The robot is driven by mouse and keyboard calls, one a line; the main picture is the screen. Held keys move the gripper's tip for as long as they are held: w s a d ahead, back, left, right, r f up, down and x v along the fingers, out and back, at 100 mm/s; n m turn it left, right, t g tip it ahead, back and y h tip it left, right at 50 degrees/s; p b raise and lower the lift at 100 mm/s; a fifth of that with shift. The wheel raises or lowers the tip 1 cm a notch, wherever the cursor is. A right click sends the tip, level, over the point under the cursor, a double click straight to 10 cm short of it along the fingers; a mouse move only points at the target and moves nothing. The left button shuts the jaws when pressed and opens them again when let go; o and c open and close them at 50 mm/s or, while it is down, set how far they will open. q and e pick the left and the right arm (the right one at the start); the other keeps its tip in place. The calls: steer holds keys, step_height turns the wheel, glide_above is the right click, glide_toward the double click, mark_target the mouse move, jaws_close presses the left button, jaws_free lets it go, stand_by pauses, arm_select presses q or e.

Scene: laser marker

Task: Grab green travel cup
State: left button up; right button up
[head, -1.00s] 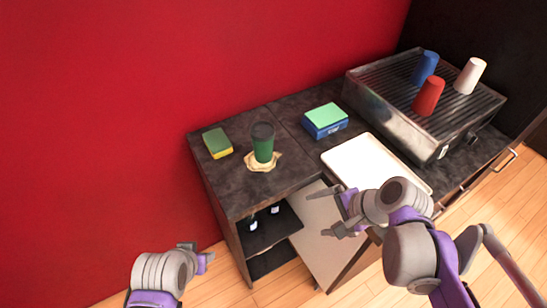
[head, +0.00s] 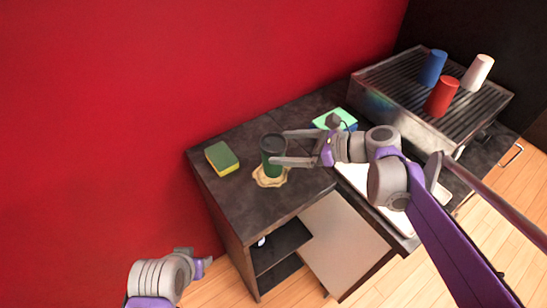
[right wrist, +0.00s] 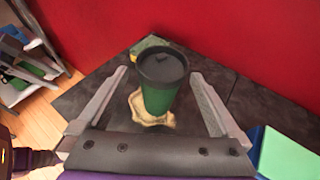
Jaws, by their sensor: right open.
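The green travel cup (head: 272,160) with a dark lid stands upright on a cream, uneven-edged coaster (head: 268,180) on the dark counter. My right gripper (head: 278,148) is open and reaches in from the right in the head view, its fingertips close to the cup. In the right wrist view the cup (right wrist: 161,92) shows between the two spread fingers (right wrist: 160,85), with gaps on both sides. My left gripper (head: 200,260) is at the lower left, away from the counter, and its jaw opening cannot be made out.
A green and yellow sponge (head: 222,158) lies left of the cup. A blue and green box (head: 350,121) is partly behind my right arm, near a white tray (head: 352,180). Blue (head: 432,66), red (head: 441,96) and white (head: 477,72) cups stand on a ridged metal machine (head: 385,82).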

mark_target(273, 145)
steer(key=x, duration=0.4)
steer(key=shift+w+r, duration=0.1)
steer(key=c, duration=0.6)
steer(key=shift+r, duration=0.1)
